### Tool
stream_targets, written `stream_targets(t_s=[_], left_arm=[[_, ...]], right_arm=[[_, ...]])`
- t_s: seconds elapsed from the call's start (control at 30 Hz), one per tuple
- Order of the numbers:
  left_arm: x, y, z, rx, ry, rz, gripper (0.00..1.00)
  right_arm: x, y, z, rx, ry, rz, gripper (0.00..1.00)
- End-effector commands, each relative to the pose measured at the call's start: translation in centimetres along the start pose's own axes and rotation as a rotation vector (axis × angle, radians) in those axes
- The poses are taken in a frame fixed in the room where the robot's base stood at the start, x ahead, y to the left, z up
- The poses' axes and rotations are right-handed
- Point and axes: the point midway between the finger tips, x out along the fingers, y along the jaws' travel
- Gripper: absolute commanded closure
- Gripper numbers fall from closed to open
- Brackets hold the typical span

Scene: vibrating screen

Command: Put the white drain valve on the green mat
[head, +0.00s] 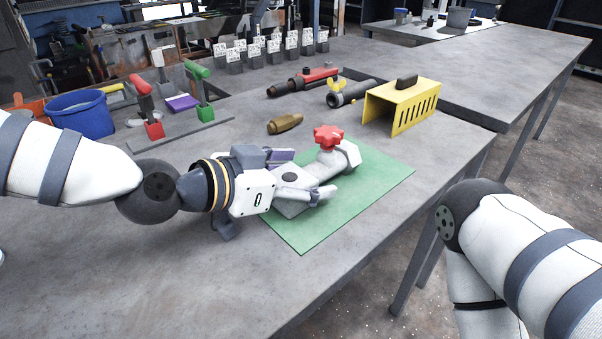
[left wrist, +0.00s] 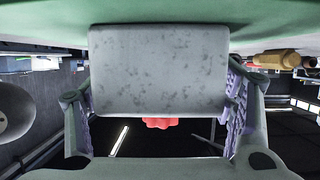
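The white drain valve (head: 345,154) has a red star-shaped handle (head: 328,138) on top. It is over the middle of the green mat (head: 342,212); I cannot tell whether its underside touches the mat. My left gripper (head: 302,174) reaches in from the left, with one finger on each side of the valve's pale block-shaped part. In the left wrist view this speckled block (left wrist: 158,70) fills the space between the fingers, and some red handle shows below it. Firm contact is not clear. My right arm shows at the right, but its gripper is out of view.
A brass fitting (head: 285,123) lies just behind the mat. A yellow slotted cover (head: 401,105), a pipe with a yellow handle (head: 350,92) and a red-and-dark tool (head: 302,81) lie farther back. A blue bucket (head: 80,114) stands at the left. The front table area is clear.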

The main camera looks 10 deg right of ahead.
Motion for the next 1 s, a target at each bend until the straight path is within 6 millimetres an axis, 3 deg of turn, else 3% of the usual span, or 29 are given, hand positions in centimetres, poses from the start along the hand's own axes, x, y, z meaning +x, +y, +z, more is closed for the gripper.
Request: stream_targets(t_s=[0.33,0.7,0.83,1.0], left_arm=[[-0.8,-0.1,-0.5,0.001,0.001,-0.002,0.24],[-9.3,0.0,-0.8,0.002,0.005,-0.004,0.24],[-11.3,-0.1,-0.7,0.002,0.004,-0.003,0.24],[-12.2,0.0,-0.4,0.001,0.002,-0.001,0.24]], right_arm=[[-0.3,0.0,-0.1,0.0,0.007,0.0,0.42],[-1.9,-0.1,-0.8,0.001,0.048,-0.002,0.42],[-2.3,-0.1,-1.0,0.001,0.059,-0.003,0.42],[-2.5,-0.1,-1.1,0.001,0.063,-0.003,0.42]])
